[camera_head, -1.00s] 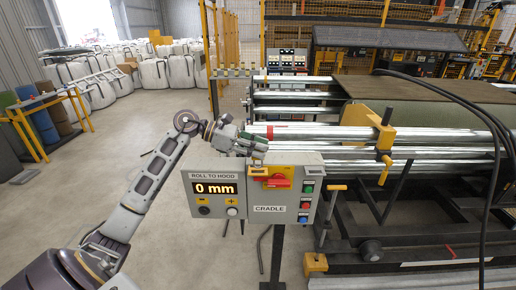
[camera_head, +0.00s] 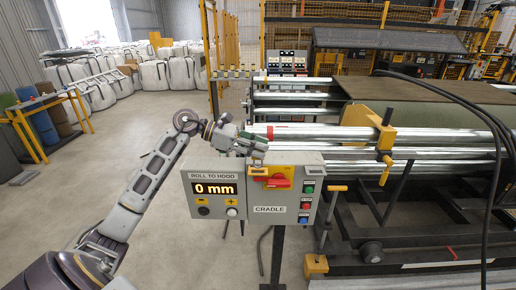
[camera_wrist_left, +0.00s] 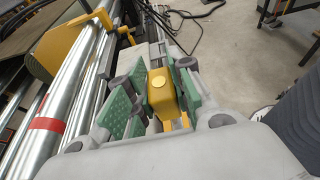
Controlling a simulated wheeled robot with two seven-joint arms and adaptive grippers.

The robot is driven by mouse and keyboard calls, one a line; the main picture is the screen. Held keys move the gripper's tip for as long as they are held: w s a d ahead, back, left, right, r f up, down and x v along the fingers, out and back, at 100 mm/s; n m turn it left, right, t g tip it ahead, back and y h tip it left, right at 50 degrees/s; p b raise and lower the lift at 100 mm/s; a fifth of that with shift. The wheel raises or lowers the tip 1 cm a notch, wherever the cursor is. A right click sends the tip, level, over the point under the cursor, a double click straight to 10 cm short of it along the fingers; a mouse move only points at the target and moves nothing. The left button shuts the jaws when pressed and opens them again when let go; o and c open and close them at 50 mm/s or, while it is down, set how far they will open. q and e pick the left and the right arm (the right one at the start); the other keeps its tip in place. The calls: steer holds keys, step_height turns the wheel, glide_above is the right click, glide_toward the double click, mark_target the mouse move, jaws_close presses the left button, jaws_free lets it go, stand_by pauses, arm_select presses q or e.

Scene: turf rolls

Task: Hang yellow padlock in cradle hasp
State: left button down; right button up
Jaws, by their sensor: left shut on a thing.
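My left gripper (camera_head: 254,145) is just above the top edge of the grey cradle box (camera_head: 200,158), near its middle. In the left wrist view its green-padded fingers (camera_wrist_left: 158,100) are shut on the yellow padlock (camera_wrist_left: 162,92), which has a round gold-coloured face. The padlock's shackle cannot be made out, and the padlock is not clear in the head view. The box front carries a red rotary handle (camera_head: 273,181) on a yellow plate, above the CRADLE label (camera_head: 269,209). I cannot make out the hasp itself. My right gripper is not in view.
Long steel rollers (camera_head: 330,133) run just behind the box, with a yellow bracket (camera_head: 385,142) to the right. The box display (camera_head: 214,188) reads 0 mm. Black cables (camera_head: 480,110) arch at the right. Open floor (camera_head: 120,140) lies to the left.

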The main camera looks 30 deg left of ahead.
mark_target(257, 161)
arm_select(q)
steer(key=shift+b, duration=0.45)
stand_by(0.9)
steer(key=shift+f+b, duration=0.55)
steer(key=shift+a+f+b, duration=0.1)
steer(key=shift+f+b, duration=0.45)
steer(key=shift+b, duration=0.05)
stand_by(0.3)
steer(key=shift+f+b, duration=0.45)
steer(key=shift+f, duration=0.05)
steer(key=shift+f+b, duration=1)
stand_by(0.5)
steer(key=c, duration=1.2)
jaws_free()
steer(key=shift+o, duration=0.2)
